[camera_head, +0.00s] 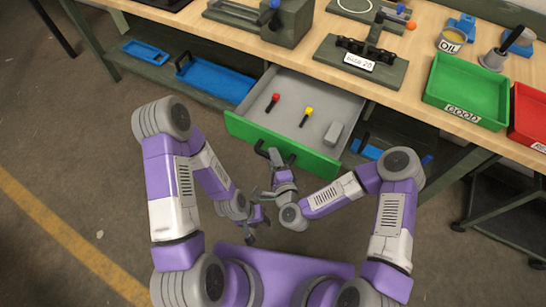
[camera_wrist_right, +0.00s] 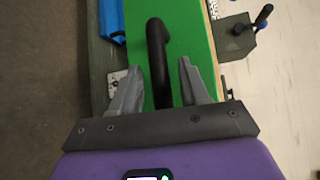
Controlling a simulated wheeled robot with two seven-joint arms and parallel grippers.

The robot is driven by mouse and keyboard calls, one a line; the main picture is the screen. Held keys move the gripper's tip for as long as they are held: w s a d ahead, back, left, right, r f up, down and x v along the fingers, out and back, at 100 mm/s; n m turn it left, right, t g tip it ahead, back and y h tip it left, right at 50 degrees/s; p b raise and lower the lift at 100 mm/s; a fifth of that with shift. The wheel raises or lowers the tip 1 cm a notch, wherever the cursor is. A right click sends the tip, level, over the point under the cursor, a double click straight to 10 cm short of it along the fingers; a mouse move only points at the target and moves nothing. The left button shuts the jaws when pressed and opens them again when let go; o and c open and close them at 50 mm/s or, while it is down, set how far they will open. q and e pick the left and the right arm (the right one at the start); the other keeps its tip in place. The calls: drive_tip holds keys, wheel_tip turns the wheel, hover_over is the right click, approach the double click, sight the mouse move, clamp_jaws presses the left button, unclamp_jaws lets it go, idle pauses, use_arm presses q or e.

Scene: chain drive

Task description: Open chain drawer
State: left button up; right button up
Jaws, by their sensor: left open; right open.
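The drawer (camera_head: 333,94) under the workbench is pulled out, with its grey inside showing. Its green front (camera_head: 240,126) bears a black handle (camera_head: 262,150), which also shows in the right wrist view (camera_wrist_right: 156,45). My right gripper (camera_head: 270,171) is at the handle. In the right wrist view its open fingers (camera_wrist_right: 161,68) stand either side of the handle, with a gap on both sides. My left gripper (camera_head: 258,224) is open and empty, below the drawer front and away from it. No chain can be made out in the drawer.
The drawer holds a red-tipped piece (camera_head: 272,101), a yellow-tipped piece (camera_head: 307,115) and a grey block (camera_head: 333,132). Blue trays (camera_head: 215,80) lie on the lower shelf. A green tray (camera_head: 468,88), a red tray (camera_head: 528,115) and a labelled fixture (camera_head: 360,62) stand on the bench.

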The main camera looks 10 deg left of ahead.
drive_tip(key=f+v, duration=0.1)
drive_tip(key=v, duration=0.5)
drive_tip(key=shift+s+d+r, duration=0.2)
drive_tip(key=shift+s+r, duration=0.1)
drive_tip(key=shift+r, duration=0.25)
drive_tip(key=s+d+f+n+g+p, duration=0.3)
drive_tip(key=f+n+g, duration=0.4)
drive_tip(key=f+n, duration=0.1)
drive_tip(key=s+d+f+n+g+h+p, duration=0.2)
drive_tip(key=s+d+g, duration=0.5)
drive_tip(key=d, duration=0.4)
drive_tip(key=shift+s+d+f+n+h, duration=0.2)
drive_tip(key=shift+s+f+n+h, duration=0.25)
drive_tip(key=shift+n, duration=0.45)
